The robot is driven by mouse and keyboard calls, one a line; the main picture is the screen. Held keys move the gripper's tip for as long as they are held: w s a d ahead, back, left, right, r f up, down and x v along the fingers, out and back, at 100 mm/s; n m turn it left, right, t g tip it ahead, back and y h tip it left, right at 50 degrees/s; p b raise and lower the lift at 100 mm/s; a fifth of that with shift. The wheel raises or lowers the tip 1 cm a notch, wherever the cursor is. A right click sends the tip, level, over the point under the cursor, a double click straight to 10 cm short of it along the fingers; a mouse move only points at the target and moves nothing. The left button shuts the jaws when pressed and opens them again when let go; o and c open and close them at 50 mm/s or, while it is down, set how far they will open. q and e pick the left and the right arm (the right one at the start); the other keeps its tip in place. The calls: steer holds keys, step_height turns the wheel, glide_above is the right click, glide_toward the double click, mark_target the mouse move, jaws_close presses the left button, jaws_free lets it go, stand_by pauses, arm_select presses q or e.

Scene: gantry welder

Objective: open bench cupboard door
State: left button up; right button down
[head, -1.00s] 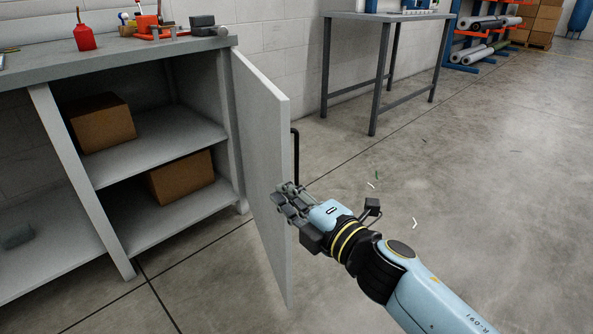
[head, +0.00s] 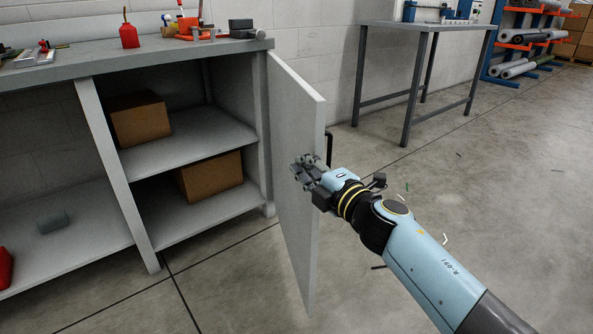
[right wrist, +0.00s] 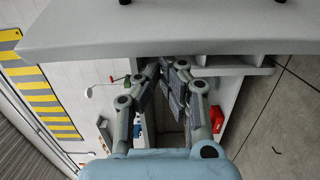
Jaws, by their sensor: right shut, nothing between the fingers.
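The bench cupboard door (head: 296,125) is a light grey panel, swung wide open from its hinge side at the bench's right end. Its dark bar handle (head: 329,147) shows partly past the free edge, on the outer face. My right gripper (head: 300,171) is shut and empty, with its fingers in front of the door's inner face near the free edge. I cannot tell whether they touch it. In the right wrist view, the door (right wrist: 180,30) spans the top and the shut fingers (right wrist: 165,75) point toward the cupboard. My left gripper is not in view.
The open cupboard (head: 187,151) holds two cardboard boxes (head: 140,119) (head: 211,177) on its shelves. A red bottle (head: 129,36) and tools stand on the bench top. A grey table (head: 425,27) stands behind the door. The floor to the right is mostly clear.

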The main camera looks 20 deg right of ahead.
steer(key=shift+d, duration=0.1)
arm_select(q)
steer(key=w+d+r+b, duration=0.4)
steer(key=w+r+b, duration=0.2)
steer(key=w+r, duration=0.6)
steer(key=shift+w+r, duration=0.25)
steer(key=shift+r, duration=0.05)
arm_select(e)
steer(key=d+n+g+y, duration=0.1)
steer(key=d+n+y, duration=0.2)
steer(key=d, duration=1.3)
steer(key=shift+d+g+y, duration=0.4)
steer(key=shift+y, duration=0.3)
